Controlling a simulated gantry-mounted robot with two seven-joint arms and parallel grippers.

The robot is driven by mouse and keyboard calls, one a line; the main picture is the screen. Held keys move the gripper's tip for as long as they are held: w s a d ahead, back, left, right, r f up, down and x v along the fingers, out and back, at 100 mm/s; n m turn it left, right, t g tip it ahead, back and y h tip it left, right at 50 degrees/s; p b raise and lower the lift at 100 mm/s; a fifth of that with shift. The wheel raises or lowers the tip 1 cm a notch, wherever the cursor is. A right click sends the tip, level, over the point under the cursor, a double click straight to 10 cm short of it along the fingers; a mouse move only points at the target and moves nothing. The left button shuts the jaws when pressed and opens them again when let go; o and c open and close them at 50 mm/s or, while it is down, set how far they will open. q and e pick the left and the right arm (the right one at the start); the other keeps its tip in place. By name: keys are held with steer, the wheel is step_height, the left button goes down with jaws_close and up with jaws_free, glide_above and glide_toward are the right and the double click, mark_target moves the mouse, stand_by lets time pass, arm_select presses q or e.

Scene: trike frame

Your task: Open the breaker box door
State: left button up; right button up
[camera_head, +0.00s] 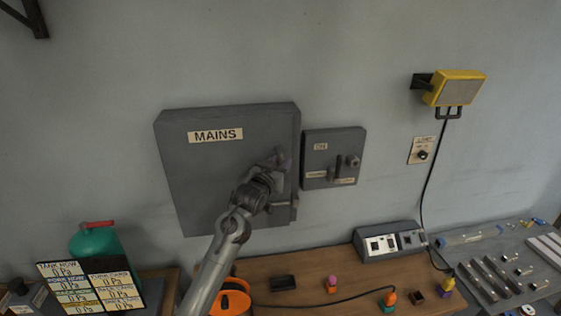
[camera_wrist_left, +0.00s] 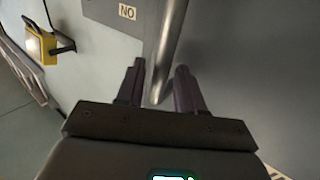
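The breaker box (camera_head: 190,165) is a grey metal box on the wall with a MAINS label, and its door looks shut. My left gripper (camera_head: 281,160) is at the right-hand part of its door in the head view. In the left wrist view, the left gripper (camera_wrist_left: 160,82) has its two dark fingers apart. A grey metal bar, apparently the door's handle (camera_wrist_left: 170,40), runs between or just beyond the fingers; I cannot tell whether they touch it. The arm hides part of the door's lower right in the head view. My right gripper is not in view.
A smaller grey switch box (camera_head: 318,165) labelled ON is close to the right of the breaker box. A yellow lamp (camera_head: 459,88) is on the wall. Below are a wooden bench (camera_head: 330,299) with small items, a grey control unit (camera_head: 388,244) and a green canister (camera_head: 95,244).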

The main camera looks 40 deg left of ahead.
arm_select(q)
steer(key=shift+w+a, duration=0.1)
steer(key=shift+w, duration=0.2)
jaws_close()
